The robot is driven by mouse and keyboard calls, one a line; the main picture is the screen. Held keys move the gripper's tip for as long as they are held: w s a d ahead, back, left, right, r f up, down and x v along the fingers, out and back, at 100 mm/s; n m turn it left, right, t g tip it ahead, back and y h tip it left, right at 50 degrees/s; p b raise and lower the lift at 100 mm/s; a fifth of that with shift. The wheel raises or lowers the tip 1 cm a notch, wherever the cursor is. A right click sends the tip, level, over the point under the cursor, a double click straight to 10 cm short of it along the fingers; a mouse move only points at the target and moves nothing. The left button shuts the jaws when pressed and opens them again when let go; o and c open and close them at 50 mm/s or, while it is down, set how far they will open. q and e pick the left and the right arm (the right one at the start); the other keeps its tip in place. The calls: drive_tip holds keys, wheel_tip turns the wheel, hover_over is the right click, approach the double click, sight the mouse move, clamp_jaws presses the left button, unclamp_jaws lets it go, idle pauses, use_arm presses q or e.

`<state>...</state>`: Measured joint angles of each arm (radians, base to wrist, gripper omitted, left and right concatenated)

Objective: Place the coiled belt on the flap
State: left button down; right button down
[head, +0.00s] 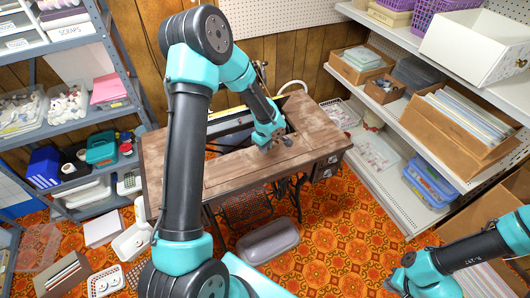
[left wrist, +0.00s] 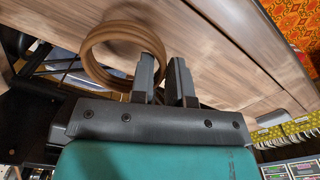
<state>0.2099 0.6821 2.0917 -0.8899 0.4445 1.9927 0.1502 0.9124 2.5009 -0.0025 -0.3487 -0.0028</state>
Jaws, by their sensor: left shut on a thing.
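The coiled belt (left wrist: 108,52) is a tan-brown ring of several turns in the left wrist view. My left gripper (left wrist: 166,68) is shut on it at its right side, and the ring stands out to the left of the fingers. In the head view my left gripper (head: 268,145) is low over the wooden sewing table (head: 235,172); the belt is hard to make out there. The table's wooden top, with seams between panels, lies close behind the belt in the left wrist view. I cannot tell which panel is the flap. My right gripper (head: 393,284) is at the lower right, away from the table.
An opening with a dark edge lies at the back of the tabletop. Shelves with bins stand left (head: 85,120) and right (head: 400,110). A grey oblong case (head: 268,242) lies on the orange patterned floor (head: 335,235). My left arm hides part of the table's left side.

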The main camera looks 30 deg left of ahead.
use_arm(q)
drive_tip(key=shift+w+a, duration=0.1)
drive_tip(key=shift+w, duration=0.05)
drive_tip(key=shift+f, duration=1.8)
drive_tip(key=shift+f, duration=0.1)
drive_tip(key=c, duration=1.1)
unclamp_jaws()
wheel_tip(320, 180, up, 12)
drive_tip(key=shift+r, duration=0.15)
